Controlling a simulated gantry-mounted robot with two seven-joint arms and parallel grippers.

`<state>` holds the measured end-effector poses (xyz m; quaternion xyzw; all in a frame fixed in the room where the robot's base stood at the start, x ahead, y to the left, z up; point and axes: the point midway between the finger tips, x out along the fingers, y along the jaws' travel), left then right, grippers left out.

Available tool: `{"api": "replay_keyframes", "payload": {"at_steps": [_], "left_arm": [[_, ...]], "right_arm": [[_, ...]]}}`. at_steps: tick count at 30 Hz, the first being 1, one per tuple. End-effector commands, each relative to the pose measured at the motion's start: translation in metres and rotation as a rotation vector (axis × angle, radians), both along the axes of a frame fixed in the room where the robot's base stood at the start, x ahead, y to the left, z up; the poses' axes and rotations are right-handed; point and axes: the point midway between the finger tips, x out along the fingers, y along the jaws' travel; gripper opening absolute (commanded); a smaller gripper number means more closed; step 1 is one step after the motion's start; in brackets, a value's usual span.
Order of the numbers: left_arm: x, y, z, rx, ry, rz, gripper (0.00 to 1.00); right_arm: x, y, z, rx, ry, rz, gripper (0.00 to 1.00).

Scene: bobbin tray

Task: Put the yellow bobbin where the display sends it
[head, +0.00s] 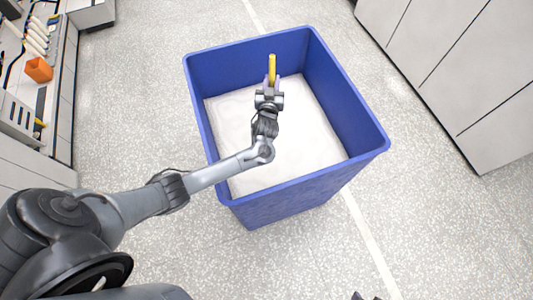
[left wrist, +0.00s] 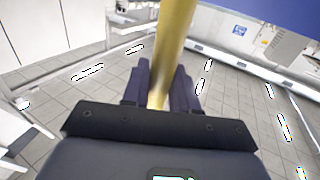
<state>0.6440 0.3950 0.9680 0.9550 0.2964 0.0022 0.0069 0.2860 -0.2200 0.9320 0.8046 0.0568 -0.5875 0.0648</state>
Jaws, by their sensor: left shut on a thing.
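The yellow bobbin (head: 272,66) is a slim yellow rod, standing about upright in the head view. My left gripper (head: 272,82) is shut on it and holds it above the inside of a large blue bin (head: 350,97). In the left wrist view the bobbin (left wrist: 174,35) runs up from between the two dark fingers of my left gripper (left wrist: 159,88). Small dark tips at the bottom edge of the head view may be my right gripper (head: 365,296); their state is unclear. No display can be read in these views.
The blue bin has high walls and a pale, empty-looking floor (head: 240,120). A bench (head: 62,85) at the left carries an orange box (head: 39,70) and several pale spools. Grey cabinets (head: 450,60) stand at the right. The speckled floor around the bin is clear.

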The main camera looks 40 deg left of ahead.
Motion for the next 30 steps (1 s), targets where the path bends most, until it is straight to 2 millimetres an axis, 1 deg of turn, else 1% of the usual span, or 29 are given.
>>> {"api": "replay_keyframes", "payload": {"at_steps": [6, 7, 12, 23, 26, 30], "left_arm": [[0.000, 0.000, 0.000, 0.000, 0.000, 0.000, 0.00], [0.000, 0.000, 0.000, 0.000, 0.000, 0.000, 0.32], [0.000, 0.000, 0.000, 0.000, 0.000, 0.000, 0.58], [-0.003, -0.002, 0.000, -0.001, 0.001, -0.001, 0.58], [-0.009, -0.007, 0.000, -0.001, 0.002, -0.002, 0.58], [-0.026, -0.018, -0.001, -0.003, 0.003, -0.001, 0.58]], "right_arm": [[0.001, 0.002, 0.001, 0.006, -0.002, -0.004, 0.43], [0.001, 0.002, 0.001, 0.007, -0.002, -0.004, 0.43], [0.001, 0.002, 0.001, 0.009, -0.003, -0.006, 0.43], [0.001, 0.002, 0.002, 0.008, -0.003, -0.005, 0.43], [0.001, 0.002, 0.003, 0.006, -0.003, -0.003, 0.43], [0.001, 0.001, 0.005, 0.002, -0.004, 0.000, 0.43]]}}
